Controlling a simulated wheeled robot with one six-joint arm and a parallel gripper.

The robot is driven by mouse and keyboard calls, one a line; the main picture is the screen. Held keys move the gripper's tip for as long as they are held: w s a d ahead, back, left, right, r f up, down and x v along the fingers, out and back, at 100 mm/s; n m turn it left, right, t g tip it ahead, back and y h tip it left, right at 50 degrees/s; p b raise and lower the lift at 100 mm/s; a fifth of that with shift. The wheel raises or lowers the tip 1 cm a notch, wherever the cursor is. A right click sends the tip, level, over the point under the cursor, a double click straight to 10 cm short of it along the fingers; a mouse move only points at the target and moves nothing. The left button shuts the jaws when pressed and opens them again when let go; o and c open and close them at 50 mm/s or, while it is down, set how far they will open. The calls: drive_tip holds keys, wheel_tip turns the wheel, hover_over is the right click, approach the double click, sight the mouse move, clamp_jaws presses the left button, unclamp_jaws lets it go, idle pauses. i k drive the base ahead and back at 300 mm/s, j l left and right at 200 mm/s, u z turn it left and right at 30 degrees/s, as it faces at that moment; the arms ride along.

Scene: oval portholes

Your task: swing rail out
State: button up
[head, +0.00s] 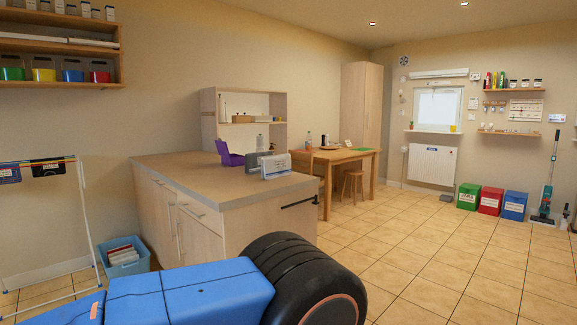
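A thin dark rail (299,203) shows at the near right end of the wooden counter (228,206), just below the worktop edge. It looks roughly level and runs close along the end panel. From this view I cannot tell how far it stands off the panel. My gripper is not in view, so its place relative to the rail does not show.
My own blue and black body parts fill the lower front and hide the counter's foot. A drying rack (82,215) and a blue basket (123,257) stand left.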

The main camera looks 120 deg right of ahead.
sight(316, 197)
drive_tip(key=z, duration=3.9)
drive_tip(key=i+l+u, duration=0.15)
drive_tip(key=i+l, duration=0.65)
drive_tip(key=i+l+u, duration=0.2)
drive_tip(key=i+l, duration=0.7)
drive_tip(key=k+j+z, duration=0.1)
drive_tip(key=k+j, duration=0.15)
drive_tip(key=k, duration=0.25)
drive_tip(key=k+j+z, duration=0.1)
drive_tip(key=k, duration=0.4)
drive_tip(key=j, duration=0.1)
